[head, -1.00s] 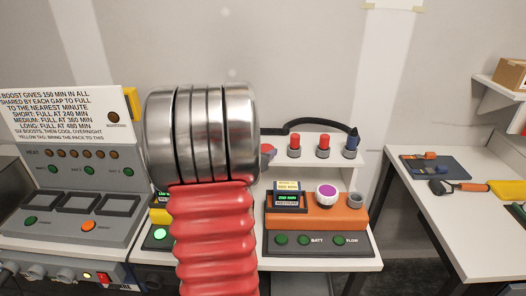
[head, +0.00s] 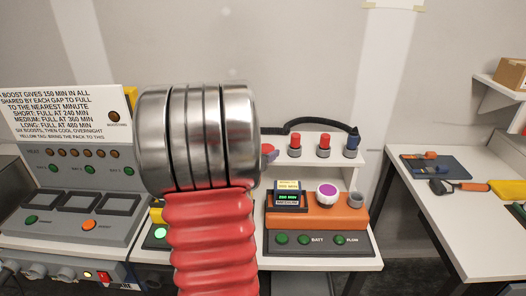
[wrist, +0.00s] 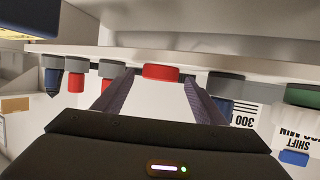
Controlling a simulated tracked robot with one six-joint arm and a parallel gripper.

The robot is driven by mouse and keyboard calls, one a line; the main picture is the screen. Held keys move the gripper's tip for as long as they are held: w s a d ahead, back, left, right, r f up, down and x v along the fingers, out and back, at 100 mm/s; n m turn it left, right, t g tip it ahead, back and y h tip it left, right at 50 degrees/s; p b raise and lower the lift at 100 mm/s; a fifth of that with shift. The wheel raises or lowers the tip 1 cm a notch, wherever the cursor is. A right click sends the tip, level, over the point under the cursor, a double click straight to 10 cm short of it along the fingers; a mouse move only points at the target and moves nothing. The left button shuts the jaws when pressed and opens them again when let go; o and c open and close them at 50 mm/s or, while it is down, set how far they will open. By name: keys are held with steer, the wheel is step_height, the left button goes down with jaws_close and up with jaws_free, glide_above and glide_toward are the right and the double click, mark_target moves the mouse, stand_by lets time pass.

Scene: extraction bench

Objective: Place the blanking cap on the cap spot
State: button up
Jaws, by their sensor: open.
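My gripper (wrist: 159,84) is open in the wrist view, its two dark fingers apart. A short red cap-like piece (wrist: 160,71) shows between the fingertips, close to the shelf; I cannot tell whether a finger touches it. It is probably the blanking cap. In the head view a small red piece (head: 268,150) peeks out at the right edge of my arm, which hides my gripper there. Two red-topped grey fittings (head: 295,145) (head: 323,145) and a blue-topped one (head: 352,144) stand on the shelf to the right. I cannot make out the cap spot.
The white shelf (head: 338,172) stands above an orange unit (head: 310,214) with a purple-topped knob (head: 327,190) and a grey socket (head: 356,200). A black hose (head: 318,121) arches behind the fittings. A grey charger panel (head: 85,178) is at left. A side table (head: 450,212) holds tools.

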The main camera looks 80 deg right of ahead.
steer(key=v, duration=1)
steer(key=shift+a, duration=0.15)
stand_by(0.6)
